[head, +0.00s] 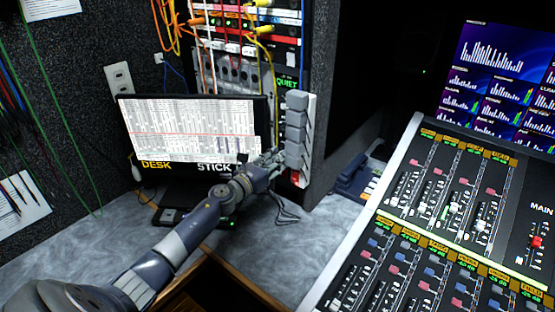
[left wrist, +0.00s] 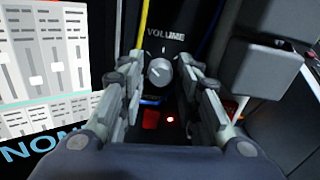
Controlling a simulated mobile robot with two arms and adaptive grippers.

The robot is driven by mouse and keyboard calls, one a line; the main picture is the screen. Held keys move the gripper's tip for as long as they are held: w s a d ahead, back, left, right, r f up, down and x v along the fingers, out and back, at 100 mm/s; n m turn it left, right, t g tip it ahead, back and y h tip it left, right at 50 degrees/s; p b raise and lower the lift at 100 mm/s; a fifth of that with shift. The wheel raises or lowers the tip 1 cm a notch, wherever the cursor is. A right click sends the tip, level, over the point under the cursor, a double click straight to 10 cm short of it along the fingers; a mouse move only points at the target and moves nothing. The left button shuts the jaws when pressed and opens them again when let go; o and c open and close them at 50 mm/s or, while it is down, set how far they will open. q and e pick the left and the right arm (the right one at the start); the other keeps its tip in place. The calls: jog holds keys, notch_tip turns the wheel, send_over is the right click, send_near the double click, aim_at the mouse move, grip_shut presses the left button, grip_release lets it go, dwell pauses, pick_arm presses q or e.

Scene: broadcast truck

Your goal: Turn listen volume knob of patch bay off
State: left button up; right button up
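The listen volume knob (left wrist: 160,71) is a small grey round knob under the white word VOLUME on a black panel, in the left wrist view. My left gripper (left wrist: 165,62) is open, with one finger on each side of the knob. A gap seems to show between the fingertips and the knob; contact cannot be made out. In the head view my left gripper (head: 274,158) reaches to the lower front of the patch bay rack (head: 232,72), between the monitor and the grey blocks; the knob is hidden there. My right gripper is not in view.
A monitor (head: 190,130) stands close on the left of my left gripper. Stacked grey blocks (head: 297,130) stand close on its right. Patch cables hang above. A red switch (left wrist: 151,118) sits below the knob. A mixing console (head: 440,230) fills the right.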

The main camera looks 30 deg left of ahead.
pick_arm(q)
grip_shut()
jog(key=shift+n, duration=0.4)
jog(key=n+p, duration=0.6)
jog(key=n, duration=1.9)
dwell(0.5)
jog(key=shift+o, duration=0.2)
grip_release()
jog(key=shift+a, duration=0.1)
